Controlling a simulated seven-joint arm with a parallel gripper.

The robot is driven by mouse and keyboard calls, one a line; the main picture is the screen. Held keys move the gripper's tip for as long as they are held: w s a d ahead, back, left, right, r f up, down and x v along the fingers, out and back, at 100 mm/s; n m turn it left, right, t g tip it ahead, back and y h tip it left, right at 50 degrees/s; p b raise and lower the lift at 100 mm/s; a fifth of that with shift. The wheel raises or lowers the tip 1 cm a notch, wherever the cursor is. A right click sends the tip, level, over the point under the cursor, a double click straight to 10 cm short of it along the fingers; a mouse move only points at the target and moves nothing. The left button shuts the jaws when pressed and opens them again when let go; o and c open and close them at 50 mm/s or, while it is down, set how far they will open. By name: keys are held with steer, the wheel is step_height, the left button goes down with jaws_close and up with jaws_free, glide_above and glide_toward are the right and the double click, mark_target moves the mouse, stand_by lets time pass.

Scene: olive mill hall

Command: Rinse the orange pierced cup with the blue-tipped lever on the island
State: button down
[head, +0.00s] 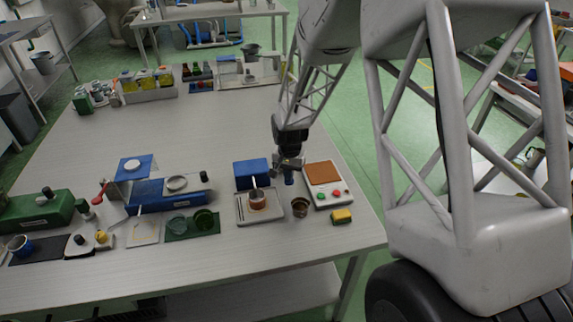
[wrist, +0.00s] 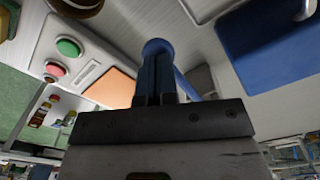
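An orange-brown cup (head: 258,202) stands on the pale metal tray (head: 244,218) near the table's front right; its holes are too small to make out. A dark handle rises from beside it. My gripper (head: 288,172) is low, behind and right of the cup, between the blue box and the scale. In the wrist view, the fingers (wrist: 156,78) are close together, with no visible gap for an object. A round blue tip (wrist: 158,46) with a blue bar shows right at the fingertips. I cannot tell whether they touch.
The blue box (head: 251,174) is left of my gripper; it is also in the wrist view (wrist: 270,42). The scale (head: 318,172) with red and green buttons is to the right. A dark brown cup (head: 300,207) and yellow block (head: 341,216) stand in front.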

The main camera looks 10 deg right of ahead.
stand_by(0.3)
steer(key=shift+r, duration=2.85)
steer(key=shift+r, duration=0.1)
steer(key=shift+r, duration=2.45)
